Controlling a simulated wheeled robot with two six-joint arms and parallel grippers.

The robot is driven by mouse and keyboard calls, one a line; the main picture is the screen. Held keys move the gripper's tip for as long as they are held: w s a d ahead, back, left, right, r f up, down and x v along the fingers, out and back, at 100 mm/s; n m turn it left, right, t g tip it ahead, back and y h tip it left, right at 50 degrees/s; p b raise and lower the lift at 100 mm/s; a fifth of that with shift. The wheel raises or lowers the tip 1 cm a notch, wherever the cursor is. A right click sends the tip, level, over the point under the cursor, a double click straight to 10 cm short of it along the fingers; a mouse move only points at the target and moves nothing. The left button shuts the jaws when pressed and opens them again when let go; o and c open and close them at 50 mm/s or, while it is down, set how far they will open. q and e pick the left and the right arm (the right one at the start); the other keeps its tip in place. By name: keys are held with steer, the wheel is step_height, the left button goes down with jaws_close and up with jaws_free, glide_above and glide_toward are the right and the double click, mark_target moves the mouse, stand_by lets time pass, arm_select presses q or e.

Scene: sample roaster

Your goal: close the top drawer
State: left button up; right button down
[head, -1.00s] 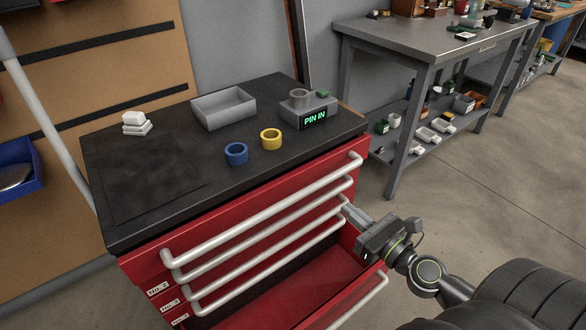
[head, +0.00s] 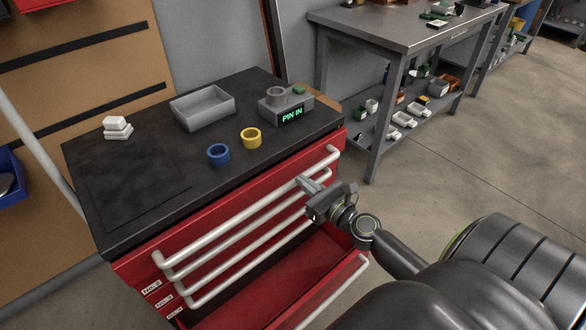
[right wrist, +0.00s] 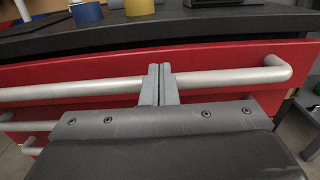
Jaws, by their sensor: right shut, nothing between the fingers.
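The top drawer (head: 240,207) has a red front with a long pale bar handle (head: 250,210), just under the black worktop. In the right wrist view, the red front (right wrist: 221,59) and bar (right wrist: 215,78) run across the picture. A dark band shows between the front and the worktop edge; I cannot tell whether it is a gap. My right gripper (head: 306,183) is shut and empty, its fingertips in front of the top drawer near the right part of the bar. In the wrist view its closed fingers (right wrist: 160,72) overlap the bar; contact is unclear. My left gripper is not in view.
A lower drawer (head: 285,275) stands open below my right gripper. The worktop (head: 140,190) holds a grey tray (head: 203,107), a blue ring (head: 218,154), a yellow ring (head: 251,138), white blocks (head: 117,127) and a "PIN IN" device (head: 286,104). A grey bench (head: 400,30) stands at the right.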

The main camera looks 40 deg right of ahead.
mark_target(287, 167)
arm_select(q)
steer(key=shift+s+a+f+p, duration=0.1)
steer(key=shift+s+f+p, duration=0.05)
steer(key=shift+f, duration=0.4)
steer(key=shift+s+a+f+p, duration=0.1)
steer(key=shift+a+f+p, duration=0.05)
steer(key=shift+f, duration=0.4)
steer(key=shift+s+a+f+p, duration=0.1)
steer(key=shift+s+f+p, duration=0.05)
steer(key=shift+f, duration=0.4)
arm_select(e)
steer(key=shift+w+a, duration=0.2)
steer(key=shift+w, duration=2.2)
steer(key=shift+w+r, duration=0.1)
steer(key=shift+w, duration=1.15)
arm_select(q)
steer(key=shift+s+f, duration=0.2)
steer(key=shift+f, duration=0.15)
arm_select(e)
steer(key=shift+r, duration=0.15)
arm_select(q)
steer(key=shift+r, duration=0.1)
arm_select(e)
steer(key=shift+a, duration=0.1)
